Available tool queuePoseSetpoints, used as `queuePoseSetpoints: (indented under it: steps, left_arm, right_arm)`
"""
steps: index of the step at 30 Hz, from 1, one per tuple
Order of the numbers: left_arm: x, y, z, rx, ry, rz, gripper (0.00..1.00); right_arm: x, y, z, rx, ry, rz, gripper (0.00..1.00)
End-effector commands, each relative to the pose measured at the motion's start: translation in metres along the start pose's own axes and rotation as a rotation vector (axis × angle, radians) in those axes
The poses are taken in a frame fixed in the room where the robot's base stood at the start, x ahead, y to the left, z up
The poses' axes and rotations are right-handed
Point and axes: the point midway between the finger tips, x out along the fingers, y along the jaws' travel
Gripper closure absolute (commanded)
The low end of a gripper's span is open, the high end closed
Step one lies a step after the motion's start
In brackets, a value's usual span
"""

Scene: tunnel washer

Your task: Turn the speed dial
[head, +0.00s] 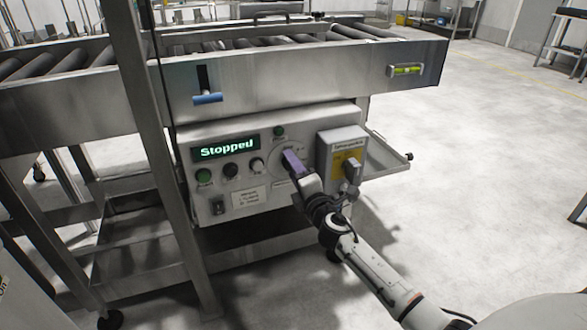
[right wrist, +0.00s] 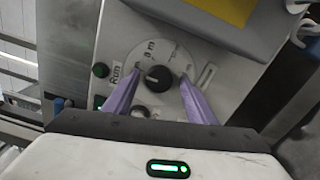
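The speed dial (right wrist: 159,77) is a black knob on a pale round scale plate in the right wrist view. In the head view my gripper hides the knob. My right gripper (head: 293,160) reaches the control panel (head: 270,192) from the lower right. The right wrist view shows its two purple fingers apart, one on each side of the knob, with gaps between them and it. I cannot tell how far the fingertips are from the panel face. The display (head: 226,148) reads "Stopped". My left gripper is not in view.
A grey switch box (head: 341,143) with a yellow plate and a handle juts out close right of my gripper. Left of it are a black knob (head: 231,170) and a green button (head: 204,176). A roller conveyor (head: 300,81) runs above.

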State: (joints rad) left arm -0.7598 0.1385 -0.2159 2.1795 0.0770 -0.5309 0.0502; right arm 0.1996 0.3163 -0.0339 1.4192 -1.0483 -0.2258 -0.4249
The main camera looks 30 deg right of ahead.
Motion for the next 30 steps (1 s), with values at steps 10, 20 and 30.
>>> queuePoseSetpoints:
  steps: [10, 20, 30]
  left_arm:
    - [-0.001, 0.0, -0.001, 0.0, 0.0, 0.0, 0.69]
    - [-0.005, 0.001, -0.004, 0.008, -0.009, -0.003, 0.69]
    - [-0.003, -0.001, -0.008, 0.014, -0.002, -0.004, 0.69]
  right_arm:
    - [-0.004, 0.001, 0.0, 0.003, 0.001, 0.001, 0.49]
    - [-0.061, 0.0, -0.001, 0.003, 0.001, -0.002, 0.49]
    - [-0.102, 0.0, 0.0, 0.002, 0.0, 0.0, 0.49]
